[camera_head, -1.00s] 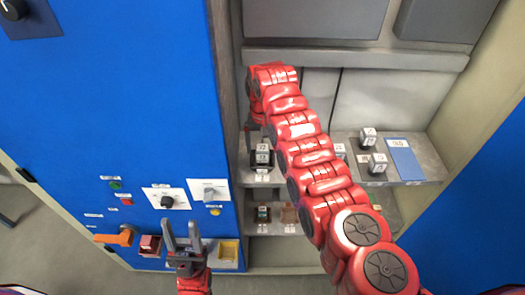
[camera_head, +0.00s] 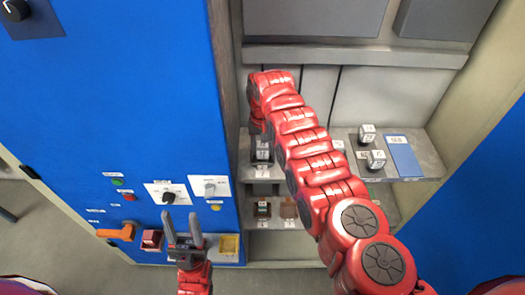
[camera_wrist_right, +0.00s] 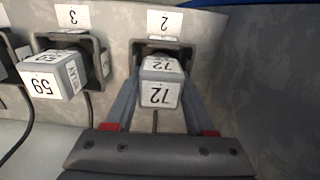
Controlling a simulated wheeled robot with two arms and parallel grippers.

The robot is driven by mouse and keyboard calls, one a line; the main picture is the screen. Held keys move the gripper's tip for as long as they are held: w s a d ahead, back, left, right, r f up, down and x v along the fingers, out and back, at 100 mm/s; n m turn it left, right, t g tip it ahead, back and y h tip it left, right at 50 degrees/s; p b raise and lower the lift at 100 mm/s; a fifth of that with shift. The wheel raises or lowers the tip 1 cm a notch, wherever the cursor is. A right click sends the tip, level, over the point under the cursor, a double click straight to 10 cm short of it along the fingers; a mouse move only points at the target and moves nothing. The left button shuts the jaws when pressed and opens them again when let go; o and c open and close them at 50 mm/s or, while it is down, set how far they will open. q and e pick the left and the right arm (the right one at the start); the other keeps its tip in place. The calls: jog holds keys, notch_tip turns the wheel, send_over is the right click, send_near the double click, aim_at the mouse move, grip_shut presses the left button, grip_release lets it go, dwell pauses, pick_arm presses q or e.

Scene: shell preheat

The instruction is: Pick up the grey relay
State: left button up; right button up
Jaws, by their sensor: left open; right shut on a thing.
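In the right wrist view, a grey block-shaped relay (camera_wrist_right: 160,92) marked 72 sits in a dark socket under a label 2. My right gripper (camera_wrist_right: 160,78) is shut on this relay, one finger on each side. In the head view my red right arm reaches over the shelf, and its gripper is mostly hidden behind the arm. Another grey relay (camera_wrist_right: 58,75) marked 59 stands in the neighbouring socket, labelled 3. My left gripper (camera_head: 182,220) is open and empty in front of the blue cabinet.
Grey relays (camera_head: 367,134) also stand on the right of the shelf, beside a blue plate (camera_head: 403,158). A lower shelf holds small blocks (camera_head: 263,210). The blue cabinet (camera_head: 110,90) carries knobs, buttons and an orange handle (camera_head: 117,232). Dark cables hang behind the relays.

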grip_shut()
jog(key=shift+r, duration=0.15)
